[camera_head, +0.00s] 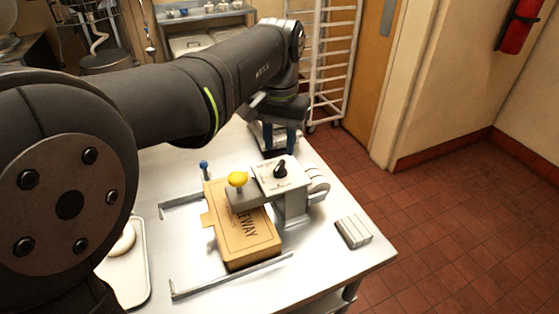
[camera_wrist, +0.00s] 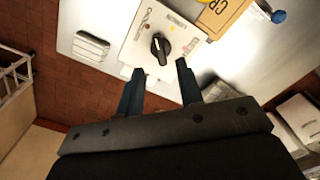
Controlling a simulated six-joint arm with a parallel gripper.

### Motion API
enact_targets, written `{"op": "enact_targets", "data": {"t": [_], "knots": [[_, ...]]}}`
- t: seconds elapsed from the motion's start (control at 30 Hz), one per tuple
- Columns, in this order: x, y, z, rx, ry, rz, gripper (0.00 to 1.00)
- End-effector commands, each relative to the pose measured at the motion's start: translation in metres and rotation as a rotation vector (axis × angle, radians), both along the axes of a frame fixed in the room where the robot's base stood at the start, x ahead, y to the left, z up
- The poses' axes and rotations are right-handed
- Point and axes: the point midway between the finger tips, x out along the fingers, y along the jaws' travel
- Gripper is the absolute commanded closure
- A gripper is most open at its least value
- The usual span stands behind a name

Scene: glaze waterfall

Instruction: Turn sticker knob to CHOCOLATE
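The sticker knob (camera_head: 281,168) is black and sits on the white top plate (camera_head: 270,184) of a small grey machine. In the wrist view the knob (camera_wrist: 160,50) has a pale pointer line towards the plate's far edge, angled slightly left. Small labels surround it on the plate (camera_wrist: 136,50); they are too small to read surely, so I cannot tell which one is CHOCOLATE. My gripper (camera_wrist: 160,70) is open and empty, its two blue fingers apart. The fingertips are just short of the knob in the wrist view. In the head view my gripper (camera_head: 278,140) is behind the knob.
A brown cardboard box (camera_head: 235,237) lies beside the machine, under its arm with a yellow knob (camera_head: 238,179). Metal rails (camera_head: 230,277) flank the box. A ridged grey block (camera_head: 353,231) lies right on the metal table (camera_head: 330,265). A blue-topped post (camera_head: 204,166) stands left.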

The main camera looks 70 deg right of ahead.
Motion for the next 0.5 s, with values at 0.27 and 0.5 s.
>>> {"op": "enact_targets", "data": {"t": [0.27, 0.5], "knots": [[0.000, 0.000, -0.047, 0.002, 0.000, 0.000, 0.66], [0.000, 0.000, -0.058, 0.000, 0.000, -0.001, 0.66]]}}
